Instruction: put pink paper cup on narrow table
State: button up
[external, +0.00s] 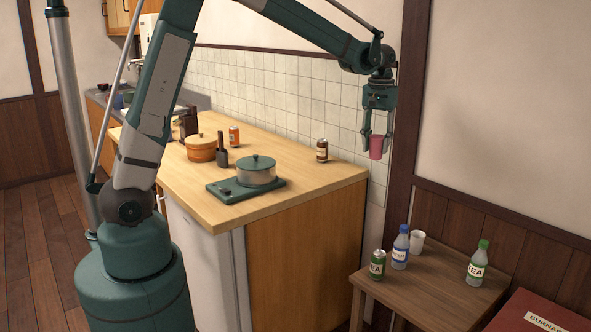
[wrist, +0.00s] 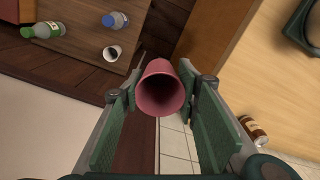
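The pink paper cup (external: 376,147) is held in the air by my gripper (external: 376,146), near the tiled wall past the right end of the counter. In the wrist view the cup (wrist: 160,88) sits between the two green finger pads of my gripper (wrist: 160,105), with its open mouth toward the camera. The pads appear to touch its sides. The narrow table (external: 405,303), small and brown, stands at the lower right in the external view, lower than the cup. It also shows at the upper left of the wrist view (wrist: 85,45).
On the narrow table stand a green can (external: 377,264), a blue-capped bottle (external: 400,248), a white cup (external: 417,242) and a green-capped bottle (external: 478,263). Its front part looks bare. The counter (external: 300,197) holds a pot (external: 256,171) and a brown bottle (external: 322,150). A red box (external: 530,314) is at the lower right.

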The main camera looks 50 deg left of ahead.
jog(key=s+d+m+b, duration=0.1)
jog(key=s+d, duration=0.1)
jog(key=d, duration=0.5)
jog(key=s+d+m, duration=0.1)
jog(key=s+d, duration=0.2)
jog(key=d, duration=0.4)
jog(key=m+b, duration=0.2)
send_over(406, 296)
notch_tip(406, 296, down, 26)
jog(key=shift+d+f, duration=0.1)
jog(key=shift+f, duration=0.05)
jog(key=shift+f+b, duration=0.7)
jog(key=shift+f, duration=2.35)
jog(key=shift+f+b, duration=0.5)
jog(key=shift+f, duration=1.35)
jog(key=shift+f, duration=0.15)
